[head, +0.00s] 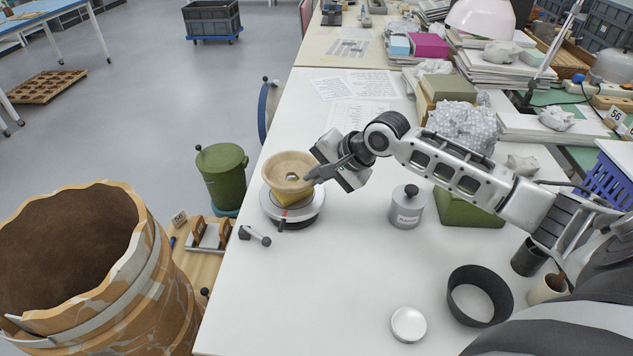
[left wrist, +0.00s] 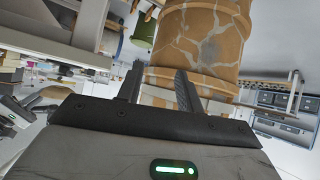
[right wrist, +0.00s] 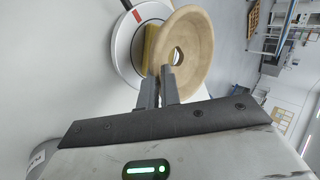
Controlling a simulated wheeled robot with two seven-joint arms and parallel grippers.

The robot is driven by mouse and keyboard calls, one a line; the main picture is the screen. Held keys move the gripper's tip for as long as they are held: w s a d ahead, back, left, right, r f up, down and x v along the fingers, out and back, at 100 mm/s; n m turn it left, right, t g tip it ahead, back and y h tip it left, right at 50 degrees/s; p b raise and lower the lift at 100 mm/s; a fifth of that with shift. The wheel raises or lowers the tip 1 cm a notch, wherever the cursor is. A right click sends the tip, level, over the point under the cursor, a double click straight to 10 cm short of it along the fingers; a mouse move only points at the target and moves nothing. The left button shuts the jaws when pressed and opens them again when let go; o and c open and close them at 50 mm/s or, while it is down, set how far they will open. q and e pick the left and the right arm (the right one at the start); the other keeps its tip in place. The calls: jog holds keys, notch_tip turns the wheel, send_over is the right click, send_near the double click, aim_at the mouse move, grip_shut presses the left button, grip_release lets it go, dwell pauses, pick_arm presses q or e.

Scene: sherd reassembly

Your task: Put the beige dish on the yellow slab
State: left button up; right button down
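The beige dish (head: 290,164) is a round bowl with a hole in its middle. It is over the yellow slab (head: 286,198), which lies on a round grey turntable (head: 306,217). The slab shows between dish and turntable in the right wrist view (right wrist: 150,45); I cannot tell whether dish and slab touch. My right gripper (head: 314,177) is at the dish's right rim. In the right wrist view its fingers (right wrist: 160,80) are close together with the dish's (right wrist: 195,40) rim between them. My left gripper (left wrist: 160,82) is open and empty, outside the head view.
A grey lidded canister (head: 407,208) stands right of the turntable. A small dark-ended tool (head: 254,236) lies in front of it. A large cracked pot (head: 130,285) stands left. The front middle of the table is clear.

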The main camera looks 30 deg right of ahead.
jog(key=shift+f, duration=0.8)
jog(key=shift+f, duration=0.1)
jog(key=c, duration=1.6)
grip_release()
jog(key=shift+s+r, duration=0.15)
jog(key=shift+r, duration=0.05)
jog(key=v, duration=1.1)
jog(key=shift+s+r+p, duration=0.2)
jog(key=shift+r+p, duration=0.05)
jog(key=shift+p, duration=0.15)
jog(key=shift+d, duration=0.1)
